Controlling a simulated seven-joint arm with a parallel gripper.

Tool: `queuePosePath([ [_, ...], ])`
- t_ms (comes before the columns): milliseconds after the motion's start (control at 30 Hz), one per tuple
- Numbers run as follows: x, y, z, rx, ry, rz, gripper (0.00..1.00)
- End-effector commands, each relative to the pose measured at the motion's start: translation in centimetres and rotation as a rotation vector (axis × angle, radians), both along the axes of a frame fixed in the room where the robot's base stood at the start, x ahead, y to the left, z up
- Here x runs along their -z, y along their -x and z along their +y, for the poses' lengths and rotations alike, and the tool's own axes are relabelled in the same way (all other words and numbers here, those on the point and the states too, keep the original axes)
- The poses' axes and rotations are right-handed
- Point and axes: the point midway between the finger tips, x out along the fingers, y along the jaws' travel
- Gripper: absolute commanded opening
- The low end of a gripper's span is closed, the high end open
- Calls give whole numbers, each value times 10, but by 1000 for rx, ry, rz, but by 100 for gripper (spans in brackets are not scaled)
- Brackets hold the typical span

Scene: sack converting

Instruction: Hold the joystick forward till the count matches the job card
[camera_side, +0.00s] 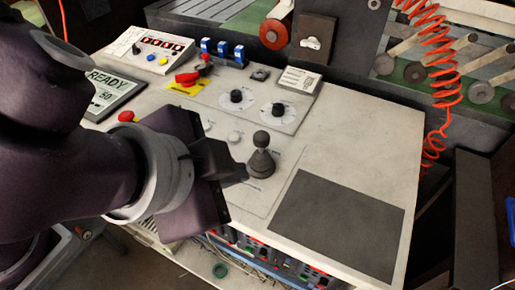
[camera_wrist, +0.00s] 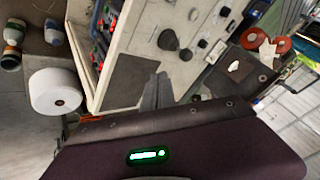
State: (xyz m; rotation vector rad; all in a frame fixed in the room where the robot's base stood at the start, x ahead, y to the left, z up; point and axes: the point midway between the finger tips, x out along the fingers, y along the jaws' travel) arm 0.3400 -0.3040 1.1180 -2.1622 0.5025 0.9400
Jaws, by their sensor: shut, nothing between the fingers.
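The joystick (camera_side: 262,158) has a dark ball knob on a ribbed boot and stands about upright on the pale panel. In the wrist view a dark rounded knob (camera_wrist: 168,40) beyond the fingers looks like it. My gripper (camera_side: 242,172) is shut and empty, its tips just left of the joystick in the side view; whether they touch it I cannot tell. Its closed fingers also show in the wrist view (camera_wrist: 157,92). A screen (camera_side: 110,92) reads READY and 50. A counter box (camera_side: 150,48) shows red digits too small to read. A white printed card (camera_side: 298,80) is illegible.
Two dials (camera_side: 236,96) and a red switch handle (camera_side: 187,78) sit behind the joystick. A red button (camera_side: 126,116) is near my wrist. A dark flat pad (camera_side: 338,225) lies to the right, with bare panel above it. A coiled orange hose (camera_side: 436,100) hangs at right.

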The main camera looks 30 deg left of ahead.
Motion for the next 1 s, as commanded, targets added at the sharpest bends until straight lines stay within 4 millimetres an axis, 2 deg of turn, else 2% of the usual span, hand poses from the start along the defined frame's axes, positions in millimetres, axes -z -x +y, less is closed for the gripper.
queuePosePath([
  [300,1,0,-2,2,0,-1,0],
  [433,10,-8,-2,0,-3,-1,0],
  [867,79,-68,-7,1,-5,1,0],
  [1000,71,-87,7,-3,2,-1,0],
])
